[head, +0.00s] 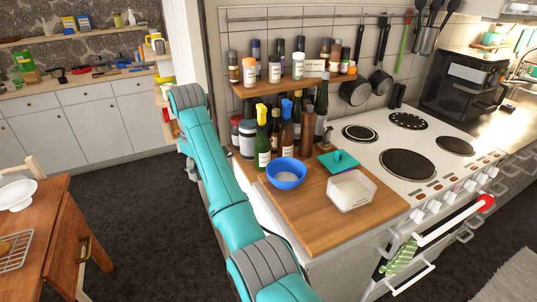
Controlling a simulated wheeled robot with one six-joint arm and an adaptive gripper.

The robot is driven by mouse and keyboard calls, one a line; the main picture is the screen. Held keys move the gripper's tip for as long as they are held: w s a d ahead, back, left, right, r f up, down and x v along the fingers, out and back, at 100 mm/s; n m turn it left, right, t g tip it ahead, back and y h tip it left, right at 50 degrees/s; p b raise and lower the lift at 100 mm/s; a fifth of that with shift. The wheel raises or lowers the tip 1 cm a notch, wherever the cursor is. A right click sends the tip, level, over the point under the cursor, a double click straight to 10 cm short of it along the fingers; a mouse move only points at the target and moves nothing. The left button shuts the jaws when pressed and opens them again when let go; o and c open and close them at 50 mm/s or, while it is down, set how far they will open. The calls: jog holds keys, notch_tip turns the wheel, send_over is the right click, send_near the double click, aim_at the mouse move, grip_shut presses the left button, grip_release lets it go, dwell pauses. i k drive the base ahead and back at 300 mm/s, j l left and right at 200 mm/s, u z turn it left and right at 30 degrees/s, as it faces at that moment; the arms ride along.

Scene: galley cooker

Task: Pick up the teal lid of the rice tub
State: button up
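The teal lid (337,162) has a small raised handle and is on the wooden counter, just behind the rice tub. I cannot tell whether it touches the tub's back edge. The rice tub (350,203) is a clear, uncovered box with white rice inside, near the counter's right side. My teal and grey arm rises from the bottom of the head view toward the upper left, to the left of the counter and well apart from the lid. My gripper cannot be made out; the arm hides that part.
A blue bowl (286,175) stands left of the tub. Several bottles (263,145) crowd behind it, below a wooden shelf (290,83) of jars. The white cooker (405,165) is to the right. A wooden table (58,225) stands at left, with dark floor between.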

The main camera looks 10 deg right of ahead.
aim_at(337, 161)
jog(key=l+u, duration=0.1)
jog(key=u, duration=0.4)
jog(key=l+u, duration=0.25)
jog(key=l, duration=0.45)
jog(key=l+u, duration=0.3)
jog(key=l, duration=1.05)
jog(key=k+l, duration=0.1)
jog(key=l, duration=0.5)
jog(key=l+u, duration=0.1)
jog(key=l, duration=0.55)
jog(key=k+l, duration=0.1)
jog(key=l, duration=0.5)
jog(key=l+u, duration=0.1)
jog(key=l, duration=0.55)
jog(key=k+l, duration=0.15)
jog(key=l, duration=0.45)
